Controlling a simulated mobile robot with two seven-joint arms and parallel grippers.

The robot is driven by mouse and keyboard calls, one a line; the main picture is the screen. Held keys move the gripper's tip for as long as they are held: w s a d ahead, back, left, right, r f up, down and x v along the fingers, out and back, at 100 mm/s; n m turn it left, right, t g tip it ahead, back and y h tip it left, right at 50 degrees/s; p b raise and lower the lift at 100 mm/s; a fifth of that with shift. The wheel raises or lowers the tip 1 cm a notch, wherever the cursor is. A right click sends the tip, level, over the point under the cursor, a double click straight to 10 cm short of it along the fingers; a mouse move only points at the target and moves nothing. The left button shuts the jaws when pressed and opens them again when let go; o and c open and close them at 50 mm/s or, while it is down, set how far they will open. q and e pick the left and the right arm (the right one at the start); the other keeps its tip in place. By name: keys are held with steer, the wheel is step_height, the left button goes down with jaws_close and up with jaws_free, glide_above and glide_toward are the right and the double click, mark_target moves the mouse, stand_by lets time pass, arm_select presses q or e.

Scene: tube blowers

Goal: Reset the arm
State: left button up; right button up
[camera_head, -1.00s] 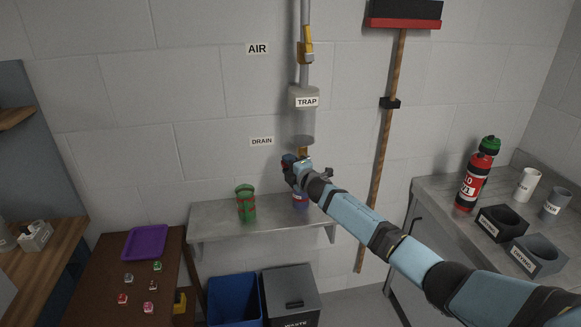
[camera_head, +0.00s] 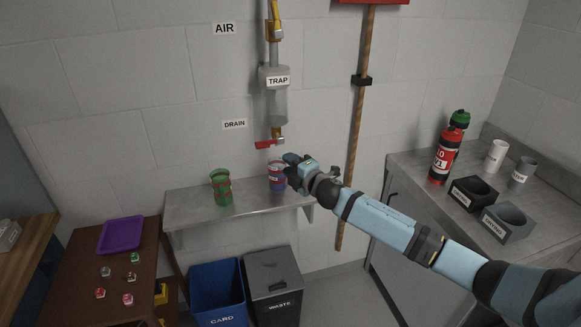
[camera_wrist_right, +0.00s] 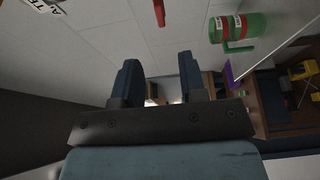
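My right gripper (camera_head: 290,162) is in front of the wall, just right of and below the drain valve's red handle (camera_head: 265,144). In the right wrist view its two fingers (camera_wrist_right: 160,85) stand apart with nothing between them, so it is open and empty. A blue and red mug (camera_head: 277,180) stands on the grey shelf (camera_head: 190,213) below the valve, its right side close to or behind the gripper. A green mug with red marks (camera_head: 221,190) stands to its left, and it also shows in the right wrist view (camera_wrist_right: 238,28). My left gripper is not in view.
The clear trap (camera_head: 274,103) hangs above the valve. A broom handle (camera_head: 355,150) leans on the wall at right. A bench (camera_head: 400,170) holds a red bottle (camera_head: 447,150), cups and holders. A blue bin (camera_head: 217,290) and a grey waste bin (camera_head: 272,285) stand below the shelf.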

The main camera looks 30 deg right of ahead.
stand_by(0.4)
steer(key=s+a+f+m+g, duration=0.2)
steer(key=s+a+f+m, duration=0.4)
steer(key=s+f, duration=0.55)
steer(key=s+a+f+m+g, duration=0.3)
steer(key=s+a+f+m, duration=0.2)
steer(key=s+a+f, duration=0.65)
steer(key=s+f+m+g+p, duration=0.1)
steer(key=s+m, duration=0.5)
steer(key=s, duration=1.1)
steer(key=shift+f+g, duration=0.2)
steer(key=shift+g, duration=0.2)
